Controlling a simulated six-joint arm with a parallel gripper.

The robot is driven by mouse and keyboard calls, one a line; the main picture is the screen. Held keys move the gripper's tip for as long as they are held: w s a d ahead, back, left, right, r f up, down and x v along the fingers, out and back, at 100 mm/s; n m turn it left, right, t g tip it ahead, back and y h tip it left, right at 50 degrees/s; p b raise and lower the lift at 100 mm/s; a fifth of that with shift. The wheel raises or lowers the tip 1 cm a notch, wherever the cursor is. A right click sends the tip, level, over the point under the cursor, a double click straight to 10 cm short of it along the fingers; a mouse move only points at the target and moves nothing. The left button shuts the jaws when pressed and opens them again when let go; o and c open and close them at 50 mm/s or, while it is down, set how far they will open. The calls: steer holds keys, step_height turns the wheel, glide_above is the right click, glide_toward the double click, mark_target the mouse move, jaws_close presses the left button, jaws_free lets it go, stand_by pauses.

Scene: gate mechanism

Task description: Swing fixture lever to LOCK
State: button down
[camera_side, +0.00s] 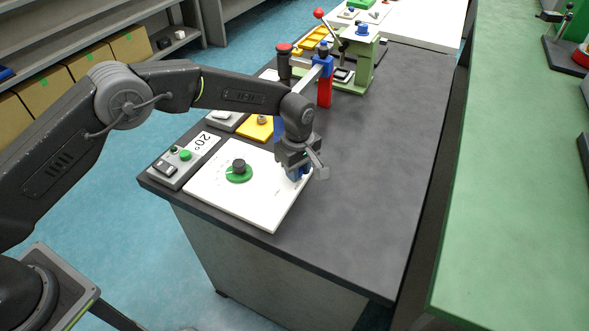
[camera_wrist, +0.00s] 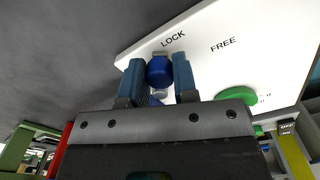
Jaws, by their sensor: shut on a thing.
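A white fixture plate (camera_side: 222,198) lies on the dark bench, with a green round hub and dark knob (camera_side: 238,170) on it. In the wrist view, the plate (camera_wrist: 225,65) carries the printed words LOCK (camera_wrist: 173,39) and FREE (camera_wrist: 223,45). My gripper (camera_wrist: 159,80) is shut on the blue lever knob (camera_wrist: 159,71), which sits between its two fingers, close to the LOCK word. The green hub (camera_wrist: 236,93) shows to the right, partly hidden by my gripper. In the side view, my gripper (camera_side: 299,173) is low over the plate's right edge. The lever's bar is hidden.
A grey control box (camera_side: 183,160) with a "20°" label stands left of the plate. Behind are a yellow block (camera_side: 257,128), a red and blue post (camera_side: 324,88) and a green stand (camera_side: 362,62) with a red-balled handle. The bench at right is clear.

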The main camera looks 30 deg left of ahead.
steer(key=shift+w, duration=0.1)
stand_by(0.4)
steer(key=c, duration=0.9)
jaws_free()
step_height(320, 180, up, 14)
steer(key=shift+f, duration=0.1)
steer(key=s+a+r+m+t, duration=0.1)
steer(key=s+a+r+m, duration=0.2)
steer(key=s+a+r, duration=0.4)
steer(key=s+a+r+m+t, duration=0.25)
steer(key=s+a+r, duration=0.3)
steer(key=r, duration=0.35)
steer(key=s+a+f+m, duration=0.1)
steer(key=s+a+m, duration=0.1)
steer(key=s, duration=0.4)
steer(key=s+a+f+m+t, duration=0.1)
steer(key=s+a+m, duration=0.2)
steer(key=s, duration=0.4)
steer(key=s+a+f+m+t, duration=0.1)
steer(key=s+a+m, duration=0.1)
steer(key=s, duration=0.5)
steer(key=shift+s+a+f+m, duration=0.1)
steer(key=shift+s+a+m, duration=0.1)
steer(key=shift+m, duration=0.25)
